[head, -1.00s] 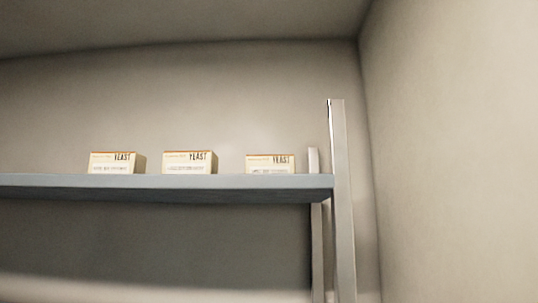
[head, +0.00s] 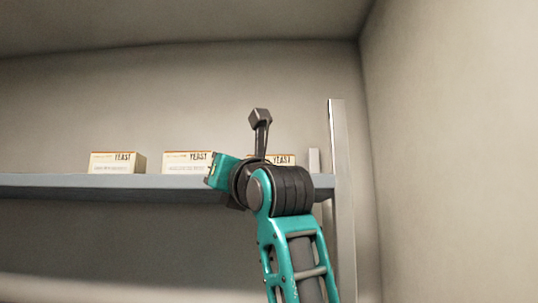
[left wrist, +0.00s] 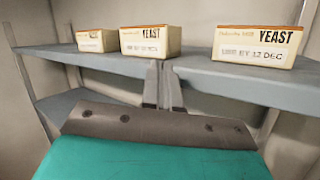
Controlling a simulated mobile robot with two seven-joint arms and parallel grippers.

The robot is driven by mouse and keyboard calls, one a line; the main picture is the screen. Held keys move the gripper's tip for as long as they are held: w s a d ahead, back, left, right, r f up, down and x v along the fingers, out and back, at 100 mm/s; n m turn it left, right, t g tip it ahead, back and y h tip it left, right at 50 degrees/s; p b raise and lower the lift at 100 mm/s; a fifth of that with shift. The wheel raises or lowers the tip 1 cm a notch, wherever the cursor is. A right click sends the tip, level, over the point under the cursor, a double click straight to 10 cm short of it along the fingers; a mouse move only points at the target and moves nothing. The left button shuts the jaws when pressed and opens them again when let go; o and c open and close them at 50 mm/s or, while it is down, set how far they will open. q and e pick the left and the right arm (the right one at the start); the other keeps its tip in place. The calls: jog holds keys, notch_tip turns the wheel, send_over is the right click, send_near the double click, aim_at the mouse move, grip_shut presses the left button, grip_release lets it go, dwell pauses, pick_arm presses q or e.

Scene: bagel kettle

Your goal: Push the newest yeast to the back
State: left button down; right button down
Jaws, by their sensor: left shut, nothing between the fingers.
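Three pale yeast boxes stand in a row on the shelf: left (head: 112,163), middle (head: 186,162) and right (head: 284,159), the last partly hidden by my arm. In the left wrist view, the right box (left wrist: 259,46) is largest and reads about "USE BY 12 DEC". The middle box (left wrist: 150,41) has a date I cannot read surely, and the left box (left wrist: 96,40) is too small to read.
The grey shelf (head: 50,182) ends at a pale upright post (head: 342,200) on the right. A lower shelf (left wrist: 75,105) shows in the left wrist view. Bare shelf separates the boxes, and a plain wall (head: 450,150) rises at right.

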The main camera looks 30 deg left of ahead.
pick_arm(q)
jog(key=d+r+m+t+h, duration=0.4)
jog(key=d+r+t+h, duration=0.2)
jog(key=d+h, duration=0.3)
jog(key=h+p, duration=0.1)
jog(key=p, duration=0.3)
send_near(269, 157)
jog(key=x, duration=0.5)
jog(key=shift+w+r, duration=0.1)
jog(key=shift+w, duration=0.15)
jog(key=shift+w+a, duration=0.45)
jog(key=shift+w, duration=0.15)
